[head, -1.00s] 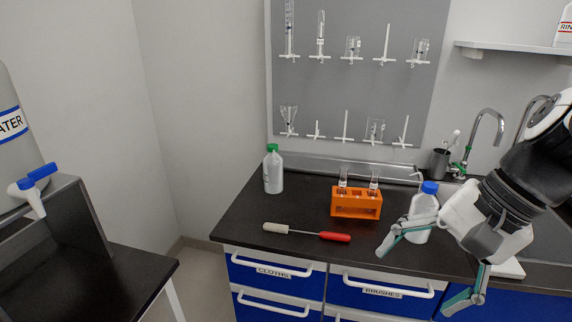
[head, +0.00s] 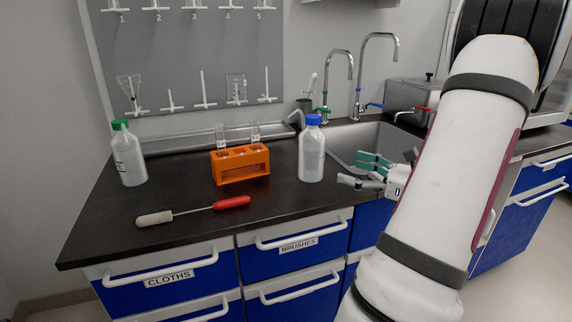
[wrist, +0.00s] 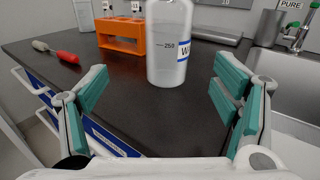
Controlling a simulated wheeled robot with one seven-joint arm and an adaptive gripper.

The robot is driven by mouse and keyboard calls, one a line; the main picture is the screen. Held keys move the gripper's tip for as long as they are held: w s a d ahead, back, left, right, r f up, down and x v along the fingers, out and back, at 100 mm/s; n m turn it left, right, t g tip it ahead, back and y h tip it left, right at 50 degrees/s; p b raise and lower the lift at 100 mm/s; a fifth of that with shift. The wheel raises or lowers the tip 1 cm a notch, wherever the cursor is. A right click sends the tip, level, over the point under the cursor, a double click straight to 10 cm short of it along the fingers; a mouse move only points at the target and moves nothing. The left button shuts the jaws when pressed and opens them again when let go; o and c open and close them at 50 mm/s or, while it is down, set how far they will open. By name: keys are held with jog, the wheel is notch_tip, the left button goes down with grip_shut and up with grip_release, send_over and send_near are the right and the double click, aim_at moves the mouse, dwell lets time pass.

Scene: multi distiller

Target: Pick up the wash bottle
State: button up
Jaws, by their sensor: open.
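The wash bottle (head: 312,152) is white and translucent with a blue cap. It stands upright on the dark counter, between the orange rack and the sink. In the wrist view the wash bottle (wrist: 169,45) shows a "250" mark and part of a blue-edged label; its top is out of frame. My gripper (head: 368,171) is to the right of the bottle in the head view, open and empty. In the wrist view my gripper (wrist: 162,95) has its teal-padded fingers spread wide, with the bottle ahead, roughly centred between them and beyond the tips.
An orange rack (head: 240,165) with glass tubes stands left of the bottle. A brush with a red handle (head: 232,202) lies in front of it. A green-capped bottle (head: 128,155) stands at the far left. The sink (head: 372,140) is on the right.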

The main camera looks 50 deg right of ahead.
aim_at(310, 155)
jog(key=shift+s+d+f+m+h, duration=0.2)
jog(key=shift+d+f+m+h, duration=0.1)
jog(key=shift+d, duration=0.1)
jog(key=shift+w, duration=0.3)
jog(key=w+b, duration=0.3)
jog(key=w, duration=1)
jog(key=shift+r, duration=0.1)
jog(key=c, duration=1)
